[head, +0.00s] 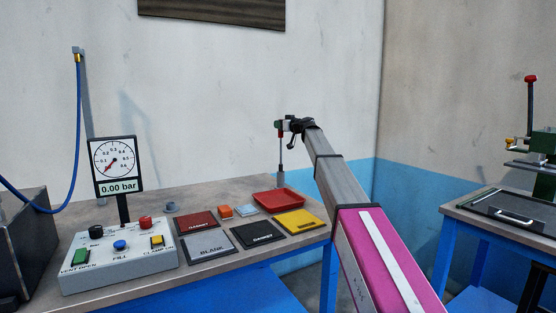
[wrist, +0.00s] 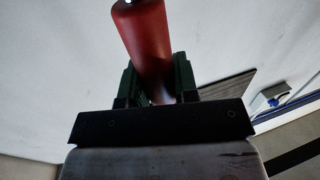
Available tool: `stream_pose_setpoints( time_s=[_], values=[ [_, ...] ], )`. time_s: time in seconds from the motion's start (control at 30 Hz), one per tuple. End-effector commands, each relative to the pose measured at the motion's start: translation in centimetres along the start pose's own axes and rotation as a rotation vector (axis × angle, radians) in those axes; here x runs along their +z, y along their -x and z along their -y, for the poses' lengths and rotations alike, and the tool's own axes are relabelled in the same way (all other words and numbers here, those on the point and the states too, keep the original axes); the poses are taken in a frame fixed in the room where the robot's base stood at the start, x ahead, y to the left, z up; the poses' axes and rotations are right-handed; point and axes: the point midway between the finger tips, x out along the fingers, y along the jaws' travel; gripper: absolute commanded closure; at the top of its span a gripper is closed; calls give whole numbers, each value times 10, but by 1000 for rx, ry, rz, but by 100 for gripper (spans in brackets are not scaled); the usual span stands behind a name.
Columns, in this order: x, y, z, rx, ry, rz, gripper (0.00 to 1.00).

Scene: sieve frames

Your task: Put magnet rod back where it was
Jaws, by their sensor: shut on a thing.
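The magnet rod (head: 281,152) hangs upright in the head view, with a thin dark shaft and a grey lower end above or behind the back of the red tray (head: 278,199). I cannot tell whether that lower end touches anything. My gripper (head: 281,126) is shut on the rod's red handle. In the wrist view the red handle (wrist: 148,40) sits between the green finger pads of my gripper (wrist: 158,85). The shaft is hidden in that view. A small grey round holder or cup (head: 170,207) stands at the left back of the bench.
A second table (head: 470,212) with a press stands right. The wall is behind.

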Motion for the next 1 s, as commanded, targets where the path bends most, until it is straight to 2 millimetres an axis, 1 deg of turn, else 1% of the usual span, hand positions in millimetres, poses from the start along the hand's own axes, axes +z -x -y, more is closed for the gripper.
stream_pose_setpoints(
  time_s=[0.03, 0.1, 0.2, 0.37, 0.6, 0.97, 1.0],
  values=[
    [10, 1, 1, 0, -2, 0, 100],
    [23, 1, 1, 1, -2, 1, 100],
    [38, 1, 0, 1, -3, 0, 100],
    [51, 0, 0, 2, -1, -1, 100],
    [80, 0, 0, 2, -2, 0, 100],
    [84, 0, 0, 2, -1, -1, 100],
    [84, 0, 0, 1, 0, 0, 66]
  ],
)
